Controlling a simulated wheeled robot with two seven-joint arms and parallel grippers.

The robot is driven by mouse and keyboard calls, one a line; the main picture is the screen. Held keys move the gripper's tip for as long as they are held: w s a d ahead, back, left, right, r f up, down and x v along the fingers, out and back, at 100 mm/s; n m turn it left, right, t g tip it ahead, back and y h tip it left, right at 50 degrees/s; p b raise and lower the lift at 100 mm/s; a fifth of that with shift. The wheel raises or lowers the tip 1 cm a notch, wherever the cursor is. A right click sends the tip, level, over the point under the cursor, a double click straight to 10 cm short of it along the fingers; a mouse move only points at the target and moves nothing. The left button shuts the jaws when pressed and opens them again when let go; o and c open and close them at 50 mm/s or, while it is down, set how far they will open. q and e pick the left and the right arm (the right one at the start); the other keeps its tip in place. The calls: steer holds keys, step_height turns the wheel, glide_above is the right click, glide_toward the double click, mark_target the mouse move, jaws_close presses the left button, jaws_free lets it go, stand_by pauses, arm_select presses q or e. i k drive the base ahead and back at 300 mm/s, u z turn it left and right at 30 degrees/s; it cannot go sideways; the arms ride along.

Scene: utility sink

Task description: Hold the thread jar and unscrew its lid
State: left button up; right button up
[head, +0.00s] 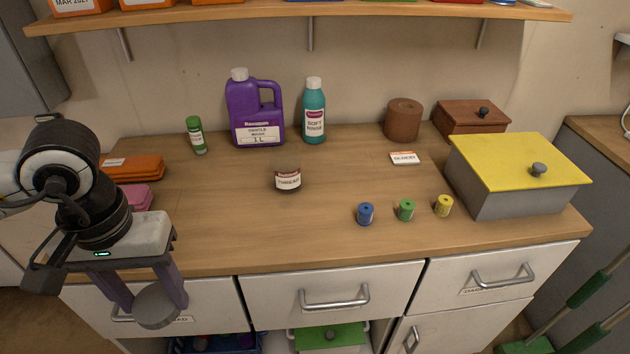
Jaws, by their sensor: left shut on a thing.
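The thread jar (288,180) is a small clear jar with a white and dark red label. It stands upright near the middle of the counter, and no lid shows on its top. My left gripper (155,298) is in front of the counter's left front edge, well apart from the jar. Its two purple-grey fingers are shut on a flat round grey lid (156,307). My right gripper is not in view, and nothing holds the jar.
Blue (365,214), green (406,210) and yellow (443,206) spools stand right of the jar. A grey box with a yellow lid (520,165) is at the right. A purple jug (255,112) and teal bottle (314,112) stand behind. The counter's front left is clear.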

mark_target(285, 161)
steer(key=z, duration=0.55)
steer(key=k, duration=1.25)
steer(key=u, duration=0.1)
steer(key=i, duration=0.55)
steer(key=u, duration=0.65)
steer(key=i, duration=0.85)
steer(key=z, duration=0.85)
steer(key=i, duration=0.45)
steer(key=z, duration=0.45)
